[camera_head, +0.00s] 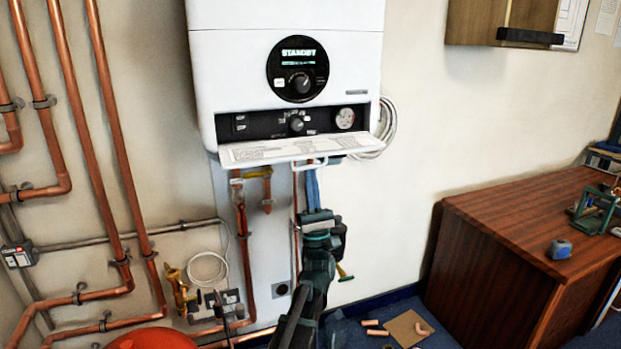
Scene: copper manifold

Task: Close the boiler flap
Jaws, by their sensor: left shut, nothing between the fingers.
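The white boiler (225,70) hangs on the wall at the top centre. Its flap (270,151) is folded down and sticks out below the control strip, with printed text on its upper face. A small white handle (311,164) hangs at the flap's front edge. The control strip (265,122) behind it is exposed, with a knob and a gauge. My left gripper (313,188) is shut and empty, pointing up just below the handle. I cannot tell whether its tips touch the flap. My right gripper is not in view.
Copper pipes (122,150) run down the wall at left, and more come down below the boiler. A coiled white cable (387,125) hangs right of the boiler. A wooden cabinet (510,240) stands at right. Pipe offcuts (377,332) lie on the floor. The wall between is clear.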

